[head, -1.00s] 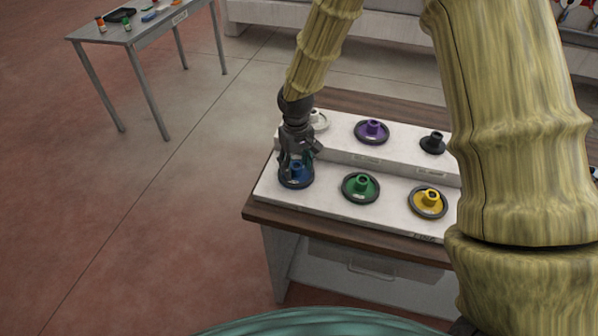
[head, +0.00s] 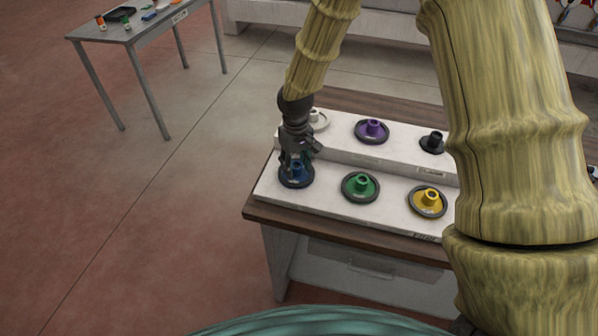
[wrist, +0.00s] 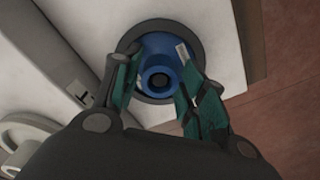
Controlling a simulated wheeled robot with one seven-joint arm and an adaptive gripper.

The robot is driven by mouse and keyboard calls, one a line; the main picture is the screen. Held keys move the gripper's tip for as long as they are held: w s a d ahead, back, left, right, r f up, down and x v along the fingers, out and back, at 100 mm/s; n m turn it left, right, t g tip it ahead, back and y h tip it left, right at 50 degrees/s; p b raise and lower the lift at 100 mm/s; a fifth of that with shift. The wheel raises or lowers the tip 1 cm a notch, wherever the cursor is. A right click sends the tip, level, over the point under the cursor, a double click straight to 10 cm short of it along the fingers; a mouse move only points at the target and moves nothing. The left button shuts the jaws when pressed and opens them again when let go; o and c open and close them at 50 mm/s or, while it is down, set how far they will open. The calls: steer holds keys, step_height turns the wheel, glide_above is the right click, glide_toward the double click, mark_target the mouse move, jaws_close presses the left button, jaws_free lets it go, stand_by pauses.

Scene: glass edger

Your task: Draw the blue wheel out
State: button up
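The blue wheel (head: 296,181) lies flat at the left end of the front row on the white stepped stand. It has a dark rim and a raised blue hub with a dark bore. In the wrist view the blue wheel (wrist: 160,48) sits between the teal finger pads. My gripper (head: 296,164) points down over it. In the wrist view my gripper (wrist: 160,75) has one finger on each side of the hub, with blue surface showing between; contact is not clear. The fingers partly hide the wheel in both views.
A green wheel (head: 361,187) and a yellow wheel (head: 428,202) lie to the right on the front step (head: 325,200). White (head: 319,120), purple (head: 373,131) and black (head: 433,143) wheels are on the raised back step. A grey side table (head: 140,32) stands at the far left.

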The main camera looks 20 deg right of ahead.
jaws_close()
steer(key=shift+r+p, duration=0.7)
steer(key=shift+r, duration=0.1)
stand_by(0.5)
steer(key=shift+r+p, duration=1.9)
steer(key=shift+r, duration=0.85)
steer(key=shift+r, duration=0.1)
steer(key=shift+r+p, duration=1.5)
steer(key=shift+r, duration=0.4)
